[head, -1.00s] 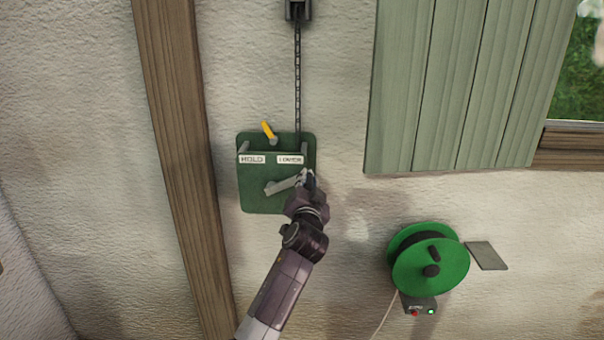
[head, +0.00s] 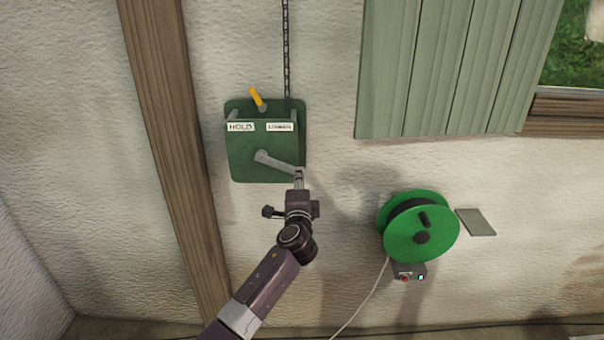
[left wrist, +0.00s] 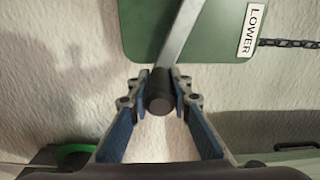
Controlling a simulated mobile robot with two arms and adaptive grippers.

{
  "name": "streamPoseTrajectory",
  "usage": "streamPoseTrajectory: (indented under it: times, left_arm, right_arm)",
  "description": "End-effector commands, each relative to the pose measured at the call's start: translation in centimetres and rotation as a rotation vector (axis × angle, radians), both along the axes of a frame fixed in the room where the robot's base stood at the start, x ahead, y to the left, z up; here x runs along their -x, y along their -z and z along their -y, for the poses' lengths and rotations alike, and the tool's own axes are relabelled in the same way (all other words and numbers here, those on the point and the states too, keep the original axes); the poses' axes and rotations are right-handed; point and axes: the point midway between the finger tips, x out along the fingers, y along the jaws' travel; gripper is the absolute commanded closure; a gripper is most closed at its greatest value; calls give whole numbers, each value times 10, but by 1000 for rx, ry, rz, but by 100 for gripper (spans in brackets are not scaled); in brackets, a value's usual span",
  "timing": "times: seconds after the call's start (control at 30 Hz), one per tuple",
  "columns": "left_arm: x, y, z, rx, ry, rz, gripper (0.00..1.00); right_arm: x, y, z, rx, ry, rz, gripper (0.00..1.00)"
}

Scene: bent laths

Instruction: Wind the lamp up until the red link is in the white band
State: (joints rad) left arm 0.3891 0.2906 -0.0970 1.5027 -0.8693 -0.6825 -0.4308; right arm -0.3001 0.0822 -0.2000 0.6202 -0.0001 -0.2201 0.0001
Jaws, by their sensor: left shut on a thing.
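The green winch (head: 240,150) is fixed to the wall, with a HOLD label (head: 240,127) on the left and a LOWER label (head: 280,127) on the right. Its yellow lever (head: 256,97) leans up and to the left, toward the HOLD side. The grey crank arm (head: 275,162) points right and slightly down. My left gripper (head: 299,176) is shut on the crank's dark handle (left wrist: 159,92), which sits between its fingers in the left wrist view. A dark chain (head: 286,50) runs up from the winch. The lamp, red link and white band are not in view. My right gripper is not in view.
A wooden post (head: 170,150) stands left of the winch. A green shutter (head: 450,70) is at the upper right by a window. A green cable reel (head: 440,238) hangs on the wall at the right, with a small switch box (head: 409,272) below it.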

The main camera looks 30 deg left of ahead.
Motion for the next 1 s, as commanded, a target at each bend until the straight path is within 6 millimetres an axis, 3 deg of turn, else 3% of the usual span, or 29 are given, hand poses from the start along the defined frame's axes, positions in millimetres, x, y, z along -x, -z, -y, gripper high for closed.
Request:
streamPoseTrajectory:
  times: [0.2,0.8,0.83,1.0]
  left_arm:
    - [3,15,-4,-69,-2,-53,100]
    - [4,18,-7,-97,-4,-70,100]
    - [4,18,-7,-97,-4,-70,79]
    - [4,16,-7,-98,-3,-67,63]
  right_arm:
    - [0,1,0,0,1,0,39]
    - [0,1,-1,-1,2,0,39]
    - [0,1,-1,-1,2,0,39]
    - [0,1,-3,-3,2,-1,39]
